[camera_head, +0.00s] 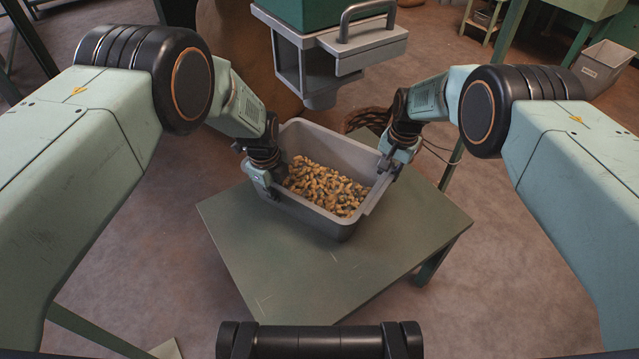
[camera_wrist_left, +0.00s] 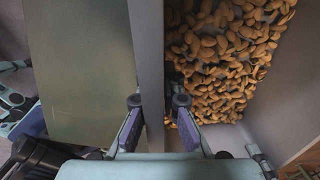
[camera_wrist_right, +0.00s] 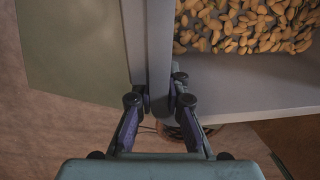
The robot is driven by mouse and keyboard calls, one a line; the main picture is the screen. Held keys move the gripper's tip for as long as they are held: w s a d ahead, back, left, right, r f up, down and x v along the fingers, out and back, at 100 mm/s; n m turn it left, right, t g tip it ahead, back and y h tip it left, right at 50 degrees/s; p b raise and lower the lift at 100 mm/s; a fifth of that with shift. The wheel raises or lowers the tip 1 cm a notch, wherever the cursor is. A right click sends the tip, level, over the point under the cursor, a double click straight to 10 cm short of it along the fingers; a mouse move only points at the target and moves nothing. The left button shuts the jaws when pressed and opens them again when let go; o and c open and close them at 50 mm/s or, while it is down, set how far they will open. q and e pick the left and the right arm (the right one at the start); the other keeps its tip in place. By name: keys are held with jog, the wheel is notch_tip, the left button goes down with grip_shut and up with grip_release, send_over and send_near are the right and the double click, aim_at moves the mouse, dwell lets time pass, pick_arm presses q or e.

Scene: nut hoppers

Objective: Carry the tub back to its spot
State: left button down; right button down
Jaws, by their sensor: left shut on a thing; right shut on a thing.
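The grey tub (camera_head: 325,222) holds a heap of brown nuts (camera_head: 327,187) and is upright over the green table, below the hopper spout. I cannot tell if its base touches the table. My left gripper (camera_head: 263,178) is shut on the tub's left wall, and the left wrist view shows its fingers (camera_wrist_left: 158,104) on both sides of that wall (camera_wrist_left: 149,50). My right gripper (camera_head: 390,165) is shut on the right wall, its fingers (camera_wrist_right: 159,104) straddling that wall (camera_wrist_right: 159,45) in the right wrist view. Nuts also show in both wrist views.
The green table (camera_head: 300,275) has a bare top in front of the tub. A green hopper (camera_head: 305,12) with a grey spout (camera_head: 312,75) and handle (camera_head: 366,14) hangs just behind and above. A light bin (camera_head: 603,64) stands at the far right. Brown floor surrounds the table.

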pick_arm(q)
jog(key=shift+r, duration=0.25)
pick_arm(e)
jog(key=shift+r, duration=0.2)
dwell(0.5)
